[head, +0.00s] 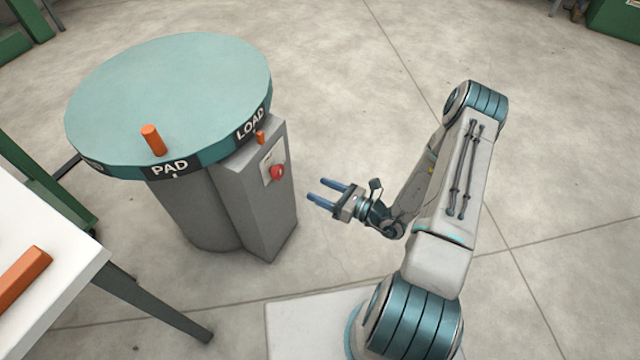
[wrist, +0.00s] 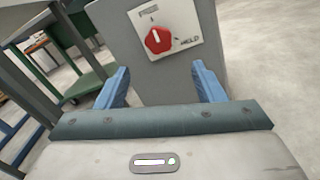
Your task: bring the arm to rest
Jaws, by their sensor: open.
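My gripper (head: 328,194) is open and empty, its blue fingers pointing left toward the grey control box of the winder. In the wrist view the two fingers (wrist: 163,88) stand wide apart with nothing between them, and the red knob (wrist: 158,40) on its white plate shows beyond them. The knob also shows in the head view (head: 277,173), with a clear gap between it and the fingertips. My arm is bent, its elbow raised at the right.
A small orange pointer (head: 261,138) sits below LOAD. A white table (head: 70,240) with an orange bar (head: 22,275) stands at the left. Floor behind and right of my arm is clear.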

